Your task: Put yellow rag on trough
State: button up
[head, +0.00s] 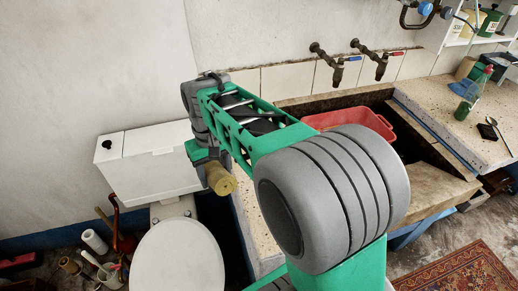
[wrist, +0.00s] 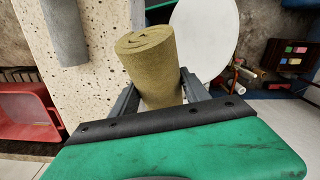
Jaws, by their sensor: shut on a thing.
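A rolled yellow rag (head: 220,179) is held in my gripper (head: 208,158), in the air beside the toilet and the left end of the counter. In the wrist view the rag (wrist: 150,65) stands between the two fingers of my gripper (wrist: 158,90), which are shut on it. The stone trough (head: 432,187) is at the right in the head view, set in the speckled counter. A red basin (head: 350,118) sits in it and also shows at the left of the wrist view (wrist: 28,112). My arm hides part of the trough and counter.
A white toilet (head: 180,258) with its cistern (head: 150,160) stands at the left. Two taps (head: 336,68) are on the wall above the trough. A green bottle (head: 468,100) stands on the right counter. A grey cylinder (wrist: 64,30) lies on the speckled counter (wrist: 100,40).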

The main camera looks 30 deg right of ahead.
jog(key=s+d+r+m+t+h, duration=0.1)
jog(key=s+d+t, duration=0.15)
jog(key=d, duration=0.95)
jog(key=s+d+r+m+t, duration=0.15)
jog(key=s+d, duration=0.25)
jog(key=d, duration=0.8)
jog(key=w+a+f, duration=0.1)
jog(key=w+f, duration=0.2)
jog(key=w, duration=0.1)
jog(key=w+a+f+p, duration=0.1)
jog(key=w+a+f, duration=0.1)
jog(key=w+f, duration=0.2)
jog(key=w+a+f+p, duration=0.1)
jog(key=w+a+f, duration=0.1)
jog(key=w+f, duration=0.2)
jog(key=shift+w, duration=0.55)
jog(key=shift+s+a+f, duration=0.1)
jog(key=shift+s+f, duration=0.05)
jog(key=shift+f, duration=1.1)
jog(key=shift+f, duration=0.1)
